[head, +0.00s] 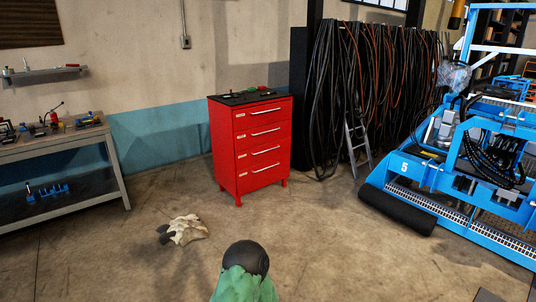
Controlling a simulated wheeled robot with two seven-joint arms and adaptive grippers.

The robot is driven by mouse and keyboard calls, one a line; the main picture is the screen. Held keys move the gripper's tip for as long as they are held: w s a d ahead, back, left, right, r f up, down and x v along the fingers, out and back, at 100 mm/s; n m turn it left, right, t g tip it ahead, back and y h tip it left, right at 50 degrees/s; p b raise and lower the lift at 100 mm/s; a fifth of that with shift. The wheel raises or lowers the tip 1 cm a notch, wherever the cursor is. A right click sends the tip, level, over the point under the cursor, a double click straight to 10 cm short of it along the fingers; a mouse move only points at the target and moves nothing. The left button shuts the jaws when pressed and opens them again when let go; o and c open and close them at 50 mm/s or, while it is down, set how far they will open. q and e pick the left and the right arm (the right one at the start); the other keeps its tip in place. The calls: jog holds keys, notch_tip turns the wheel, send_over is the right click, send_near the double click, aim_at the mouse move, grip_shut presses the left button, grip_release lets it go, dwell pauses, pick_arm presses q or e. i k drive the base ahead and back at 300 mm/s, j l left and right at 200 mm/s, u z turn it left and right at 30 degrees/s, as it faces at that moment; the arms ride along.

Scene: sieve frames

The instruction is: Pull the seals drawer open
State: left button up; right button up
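The labels are too small to read, so I cannot tell which is the seals drawer. All the drawer fronts look flush and closed. Neither of my grippers is in view.
Crumpled pale gloves or cloth (184,230) lie on the floor before the cabinet. A dark-topped green object (246,272) is at the bottom centre. A workbench (50,148) stands left; black hoses (340,90), a stepladder (358,145) and a blue machine (440,190) are right.

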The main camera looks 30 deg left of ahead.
aim_at(251, 156)
jog(key=i+j+u, duration=0.55)
jog(key=u, duration=0.15)
jog(key=i+j+u, duration=0.3)
jog(key=i, duration=0.75)
jog(key=i+u, duration=0.3)
jog(key=i, duration=0.75)
jog(key=i+j, duration=0.1)
jog(key=i, duration=2.2)
jog(key=i+z, duration=0.2)
jog(key=i, duration=0.6)
